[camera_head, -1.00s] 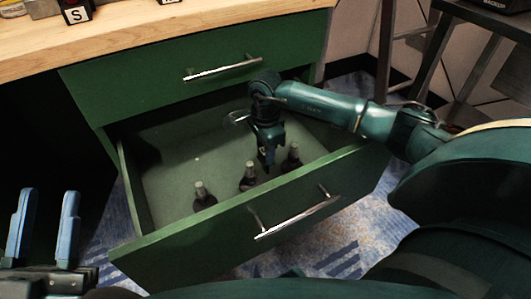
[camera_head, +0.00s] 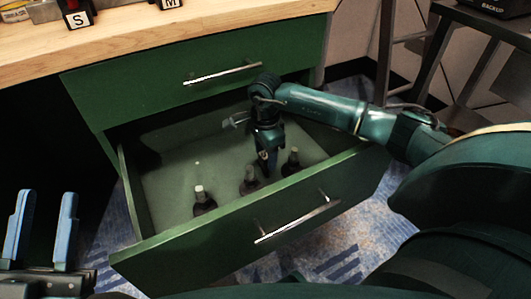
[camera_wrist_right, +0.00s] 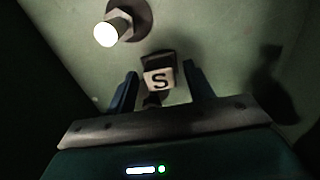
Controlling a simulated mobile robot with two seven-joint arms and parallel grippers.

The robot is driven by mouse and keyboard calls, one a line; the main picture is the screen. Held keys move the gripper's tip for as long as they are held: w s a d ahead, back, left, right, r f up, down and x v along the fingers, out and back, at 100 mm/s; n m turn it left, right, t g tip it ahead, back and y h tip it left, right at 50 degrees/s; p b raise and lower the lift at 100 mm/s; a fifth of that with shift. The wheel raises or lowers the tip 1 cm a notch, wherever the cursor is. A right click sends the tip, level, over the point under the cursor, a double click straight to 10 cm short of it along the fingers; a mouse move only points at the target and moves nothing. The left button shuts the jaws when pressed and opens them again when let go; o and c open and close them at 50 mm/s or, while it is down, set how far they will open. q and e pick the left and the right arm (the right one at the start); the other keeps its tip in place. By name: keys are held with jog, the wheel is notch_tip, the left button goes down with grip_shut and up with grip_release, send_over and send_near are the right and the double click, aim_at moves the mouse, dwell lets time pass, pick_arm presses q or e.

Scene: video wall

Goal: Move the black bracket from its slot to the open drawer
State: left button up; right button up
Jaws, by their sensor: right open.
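A small black bracket (camera_wrist_right: 159,63) with a white face marked "S" shows in the right wrist view. It is at the floor of the open drawer (camera_head: 240,228), between and just past the fingertips of my right gripper (camera_wrist_right: 160,72). The gripper is open, with a gap beside each finger. In the head view the right gripper (camera_head: 265,155) points down into the drawer and the bracket cannot be made out there. My left gripper (camera_head: 46,195) is open and empty at the lower left, outside the drawer.
Several dark pieces with pale tops stand in the drawer: left (camera_head: 203,203), middle (camera_head: 249,182) and right (camera_head: 290,165). One, with a hex collar (camera_wrist_right: 120,24), is close to the right gripper. On the wooden desk (camera_head: 190,38) stand black holders marked "S" (camera_head: 79,19) and "M" (camera_head: 170,4).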

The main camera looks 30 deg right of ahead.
notch_tip(320, 180, up, 8)
jog(key=p, duration=0.3)
jog(key=shift+f, duration=0.1)
pick_arm(q)
jog(key=shift+s+d+f+n+g+y+p, duration=0.1)
jog(key=shift+s+f+n+g+y+p, duration=0.15)
jog(key=shift+f+n+y, duration=0.35)
jog(key=shift+s+a+f+n+g+y+p, duration=0.15)
jog(key=shift+f+n+g+y, duration=0.25)
jog(key=shift+f+y, duration=0.4)
jog(key=shift+s+d+f+n+g+y+p, duration=0.2)
jog(key=shift+f+n+y, duration=0.3)
jog(key=shift+f, duration=0.4)
pick_arm(e)
jog(key=shift+r, duration=1.9)
